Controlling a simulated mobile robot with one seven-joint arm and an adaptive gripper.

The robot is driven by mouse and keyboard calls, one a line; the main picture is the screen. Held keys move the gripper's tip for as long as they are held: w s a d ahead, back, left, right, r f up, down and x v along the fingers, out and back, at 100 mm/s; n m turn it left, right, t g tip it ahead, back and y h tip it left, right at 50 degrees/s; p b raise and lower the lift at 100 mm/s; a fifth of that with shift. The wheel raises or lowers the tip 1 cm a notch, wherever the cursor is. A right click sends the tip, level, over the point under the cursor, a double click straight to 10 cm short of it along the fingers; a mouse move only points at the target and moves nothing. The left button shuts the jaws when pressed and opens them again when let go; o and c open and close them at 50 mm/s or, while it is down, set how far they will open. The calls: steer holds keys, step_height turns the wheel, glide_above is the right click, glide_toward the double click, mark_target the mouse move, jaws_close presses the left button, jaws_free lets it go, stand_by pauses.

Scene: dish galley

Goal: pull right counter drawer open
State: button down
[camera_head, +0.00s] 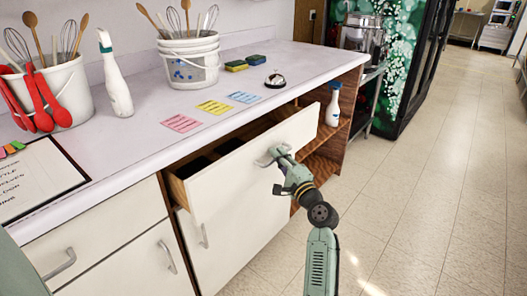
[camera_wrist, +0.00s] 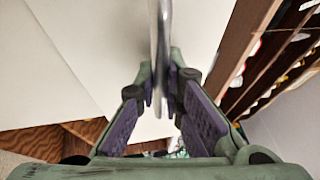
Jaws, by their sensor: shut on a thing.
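The right counter drawer (camera_head: 245,160) has a white front and stands partly open, with its dark inside showing behind the front. Its metal handle (camera_head: 266,158) is near the right part of the front. My gripper (camera_head: 280,154) is at this handle. In the wrist view, the two fingers of my gripper (camera_wrist: 163,100) are on either side of the handle bar (camera_wrist: 160,50), shut on it. The white drawer front (camera_wrist: 80,60) fills much of that view. The exact finger contact is small and partly hidden in the head view.
A closed drawer (camera_head: 95,235) is at left and a cabinet door (camera_head: 235,235) below. Open shelves (camera_head: 330,140) hold a spray bottle (camera_head: 333,105). The tiled floor (camera_head: 430,190) at right is clear.

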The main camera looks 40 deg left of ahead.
steer(key=s+d+b, duration=0.2)
steer(key=d, duration=2.1)
steer(key=shift+d, duration=0.2)
steer(key=c, duration=2)
jaws_free()
steer(key=shift+w, duration=0.1)
steer(key=shift+o, duration=0.2)
steer(key=shift+d, duration=0.1)
steer(key=v, duration=1.2)
